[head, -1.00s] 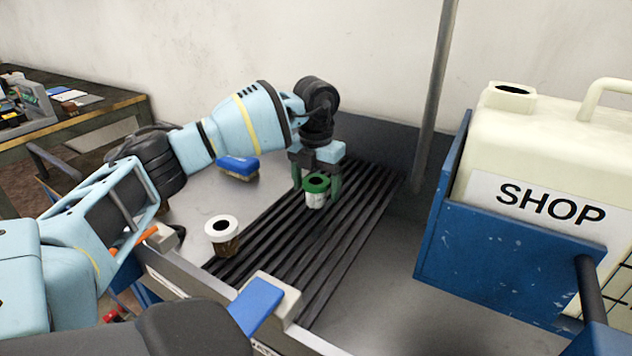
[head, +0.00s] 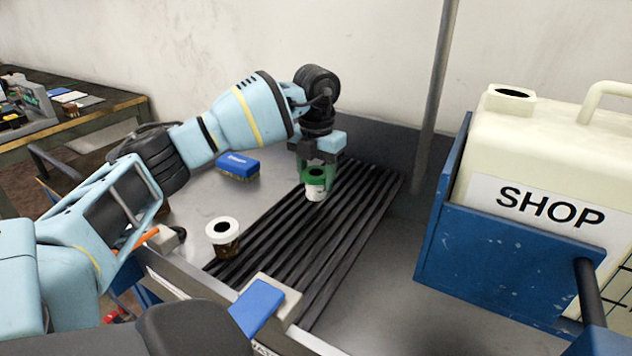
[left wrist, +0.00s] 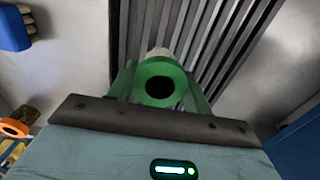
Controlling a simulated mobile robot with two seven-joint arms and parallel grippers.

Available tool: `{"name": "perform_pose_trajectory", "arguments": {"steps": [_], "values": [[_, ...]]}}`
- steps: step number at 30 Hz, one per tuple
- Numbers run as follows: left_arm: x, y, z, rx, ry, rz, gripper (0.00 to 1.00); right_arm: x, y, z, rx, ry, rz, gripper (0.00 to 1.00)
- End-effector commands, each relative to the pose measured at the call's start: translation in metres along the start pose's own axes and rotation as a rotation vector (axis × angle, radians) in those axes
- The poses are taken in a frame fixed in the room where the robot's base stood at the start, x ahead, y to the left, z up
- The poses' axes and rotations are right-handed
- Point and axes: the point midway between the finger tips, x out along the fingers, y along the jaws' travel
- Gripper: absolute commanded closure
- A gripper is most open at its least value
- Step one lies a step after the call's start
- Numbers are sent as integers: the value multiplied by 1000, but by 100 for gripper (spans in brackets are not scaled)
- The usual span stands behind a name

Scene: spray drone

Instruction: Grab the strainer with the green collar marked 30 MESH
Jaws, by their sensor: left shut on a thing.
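The strainer with the green collar (head: 315,178) is upright in my left gripper (head: 317,183), over the black ribbed mat. A pale body with a small label shows under its collar; the label is too small to read. In the left wrist view the green collar (left wrist: 158,82) with its dark round opening sits between the two green fingers of my left gripper (left wrist: 160,88), which is shut on it. I cannot tell whether the strainer's bottom touches the mat. My right gripper does not show clearly.
The black ribbed mat (head: 345,230) lies on the metal bench. A large SHOP jug (head: 550,160) in a blue holder (head: 500,265) stands at right, beside a grey pole (head: 436,100).

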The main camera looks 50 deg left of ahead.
Motion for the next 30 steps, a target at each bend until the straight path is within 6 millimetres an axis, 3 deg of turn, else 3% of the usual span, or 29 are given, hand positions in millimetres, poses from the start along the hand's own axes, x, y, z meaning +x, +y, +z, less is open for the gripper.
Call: {"name": "perform_pose_trajectory", "arguments": {"steps": [2, 21, 30], "values": [[-13, -2, -1, 2, -4, -2, 76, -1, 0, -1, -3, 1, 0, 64], [-20, -69, -90, 6, -2, 0, 76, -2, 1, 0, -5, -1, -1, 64], [-24, -92, -120, 3, -2, -1, 76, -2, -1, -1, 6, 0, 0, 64]]}}
